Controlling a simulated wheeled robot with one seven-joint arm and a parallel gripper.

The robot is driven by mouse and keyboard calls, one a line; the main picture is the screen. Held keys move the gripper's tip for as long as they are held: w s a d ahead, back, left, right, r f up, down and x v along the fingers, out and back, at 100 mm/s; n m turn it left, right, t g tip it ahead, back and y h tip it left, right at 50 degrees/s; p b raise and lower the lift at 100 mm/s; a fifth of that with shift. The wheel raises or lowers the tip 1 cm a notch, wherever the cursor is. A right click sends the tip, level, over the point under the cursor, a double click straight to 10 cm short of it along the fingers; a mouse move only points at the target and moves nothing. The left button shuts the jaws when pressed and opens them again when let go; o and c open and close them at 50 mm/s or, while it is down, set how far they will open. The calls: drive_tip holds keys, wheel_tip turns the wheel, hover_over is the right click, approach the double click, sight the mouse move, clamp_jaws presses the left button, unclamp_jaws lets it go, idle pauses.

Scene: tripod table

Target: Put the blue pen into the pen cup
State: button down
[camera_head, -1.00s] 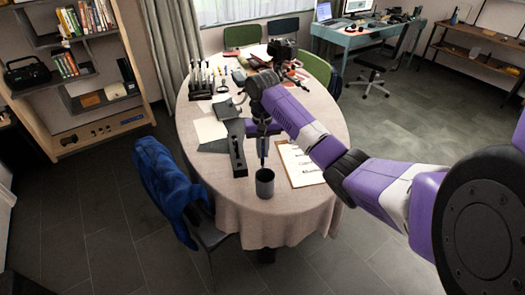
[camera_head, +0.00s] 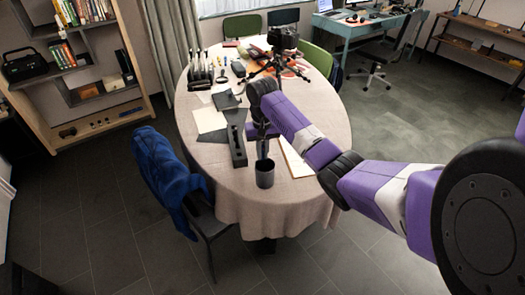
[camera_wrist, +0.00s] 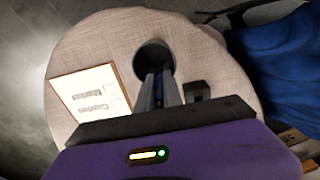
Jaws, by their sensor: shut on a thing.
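My gripper (camera_head: 263,150) points down directly above the cup. It is shut on the blue pen (camera_wrist: 158,88), which shows as a thin blue strip between the fingers in the wrist view. The pen's lower end is at or near the cup's mouth; I cannot tell whether it is inside the rim.
A long dark holder (camera_head: 237,150) stands close left of the cup. A clipboard with paper (camera_head: 297,162) lies to the right. A camera on a tripod (camera_head: 283,42) stands farther back. A chair with a blue jacket (camera_head: 165,180) is at the table's left.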

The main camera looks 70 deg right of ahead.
sight(263, 142)
idle(0.3)
drive_tip(key=c, duration=1.4)
unclamp_jaws()
drive_tip(key=shift+r, duration=3.85)
